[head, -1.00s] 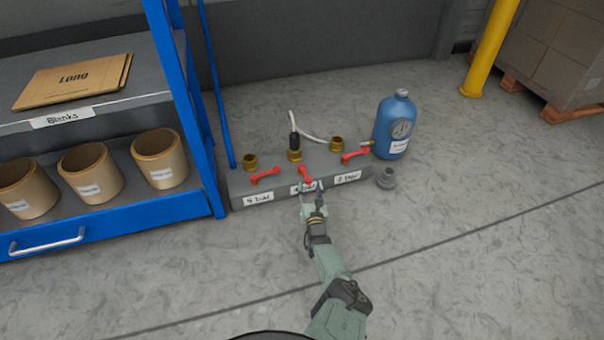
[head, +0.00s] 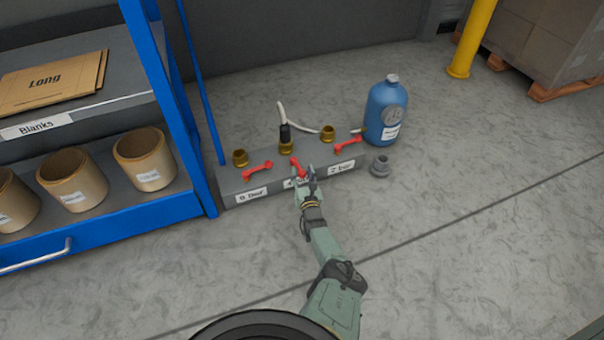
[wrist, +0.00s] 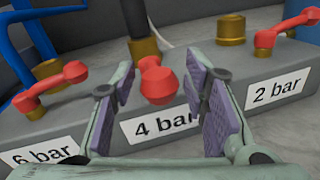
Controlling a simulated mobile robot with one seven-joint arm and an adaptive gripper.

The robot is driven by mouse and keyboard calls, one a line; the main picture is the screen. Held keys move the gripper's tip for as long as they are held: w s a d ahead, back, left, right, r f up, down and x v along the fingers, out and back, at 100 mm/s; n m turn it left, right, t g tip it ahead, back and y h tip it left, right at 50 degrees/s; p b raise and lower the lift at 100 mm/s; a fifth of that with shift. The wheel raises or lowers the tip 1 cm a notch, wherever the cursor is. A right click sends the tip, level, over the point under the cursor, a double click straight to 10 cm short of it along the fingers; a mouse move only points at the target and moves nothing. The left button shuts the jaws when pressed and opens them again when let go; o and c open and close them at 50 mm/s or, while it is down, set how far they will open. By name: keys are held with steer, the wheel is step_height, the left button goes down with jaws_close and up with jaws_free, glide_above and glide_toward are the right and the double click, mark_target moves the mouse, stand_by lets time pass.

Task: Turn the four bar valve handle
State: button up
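The four bar valve handle (head: 298,168) is the middle red handle on a low grey manifold block (head: 225,178). In the wrist view the handle (wrist: 157,82) points toward the camera, above the "4 bar" label (wrist: 160,124). My gripper (head: 308,176) is at the block's front. In the wrist view my gripper (wrist: 160,88) is open, with one purple-padded finger on each side of the red handle end. A gap shows between the handle and each finger. The head view hides part of the handle and label behind my gripper.
A red 6 bar handle (wrist: 50,88) lies left and a red 2 bar handle (wrist: 290,32) right, both turned sideways. A black hose plug (head: 285,134) sits in the middle brass port. A blue bottle (head: 386,112) stands right of the block, near a grey fitting (head: 380,166). Blue shelving (head: 160,90) stands left.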

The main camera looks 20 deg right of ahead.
jaws_close()
stand_by(0.6)
